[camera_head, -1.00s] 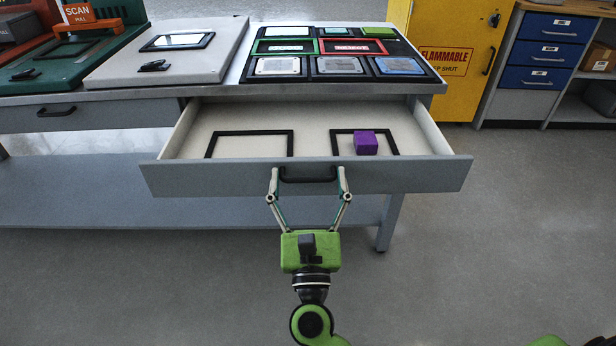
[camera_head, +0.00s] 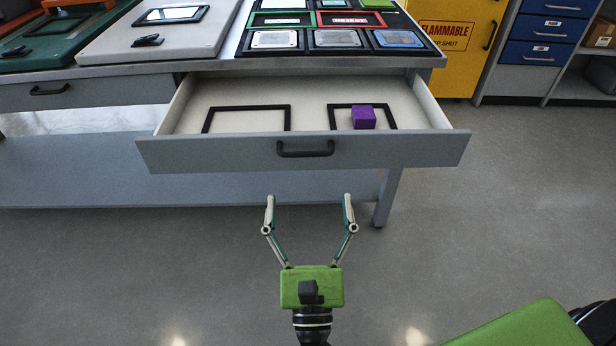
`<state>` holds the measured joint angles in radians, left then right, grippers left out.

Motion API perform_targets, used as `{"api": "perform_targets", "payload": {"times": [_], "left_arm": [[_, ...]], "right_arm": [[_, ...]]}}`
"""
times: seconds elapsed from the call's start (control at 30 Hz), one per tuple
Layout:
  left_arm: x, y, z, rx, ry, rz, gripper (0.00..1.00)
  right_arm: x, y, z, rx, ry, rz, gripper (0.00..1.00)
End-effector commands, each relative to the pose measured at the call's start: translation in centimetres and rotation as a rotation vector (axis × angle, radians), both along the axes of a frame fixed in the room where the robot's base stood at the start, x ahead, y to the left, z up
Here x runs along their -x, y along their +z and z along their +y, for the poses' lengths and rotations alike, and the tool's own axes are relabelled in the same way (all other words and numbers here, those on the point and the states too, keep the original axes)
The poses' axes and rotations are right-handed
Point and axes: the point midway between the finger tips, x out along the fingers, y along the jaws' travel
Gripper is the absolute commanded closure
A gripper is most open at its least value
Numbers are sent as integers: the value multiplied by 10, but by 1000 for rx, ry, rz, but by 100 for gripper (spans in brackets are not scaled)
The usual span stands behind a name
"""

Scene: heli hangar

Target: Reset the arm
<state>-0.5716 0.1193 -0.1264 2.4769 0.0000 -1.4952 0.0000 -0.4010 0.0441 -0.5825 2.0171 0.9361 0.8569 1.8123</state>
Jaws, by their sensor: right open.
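My right gripper (camera_head: 309,202) is in the lower middle of the head view. Its two fingers are spread wide and nothing is between them. It is in front of the open grey drawer (camera_head: 220,153), apart from the drawer's black handle (camera_head: 305,149). In the drawer are two black square frames, a left one (camera_head: 205,120) and a right one (camera_head: 331,116). My left gripper does not show.
The workbench (camera_head: 205,65) above the drawer holds a pale panel (camera_head: 115,50), a green station (camera_head: 75,48) and a black board with several framed tiles (camera_head: 500,62). A yellow flammable cabinet (camera_head: 460,65) and blue drawers (camera_head: 545,29) stand behind on the right. The floor before the drawer is clear.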

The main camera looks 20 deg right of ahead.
Motion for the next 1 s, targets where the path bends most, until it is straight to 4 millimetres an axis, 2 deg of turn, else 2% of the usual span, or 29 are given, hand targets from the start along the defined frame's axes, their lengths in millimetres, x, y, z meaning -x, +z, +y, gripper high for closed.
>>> {"api": "perform_targets", "payload": {"times": [0.2,0.77,0.87,1.0], "left_arm": [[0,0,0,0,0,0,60],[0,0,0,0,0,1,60],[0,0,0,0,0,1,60],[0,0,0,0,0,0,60]], "right_arm": [[15,-6,4,-1,1,0,18],[15,-6,6,16,4,2,18],[10,0,16,117,30,18,18],[0,5,50,456,107,65,18]]}}
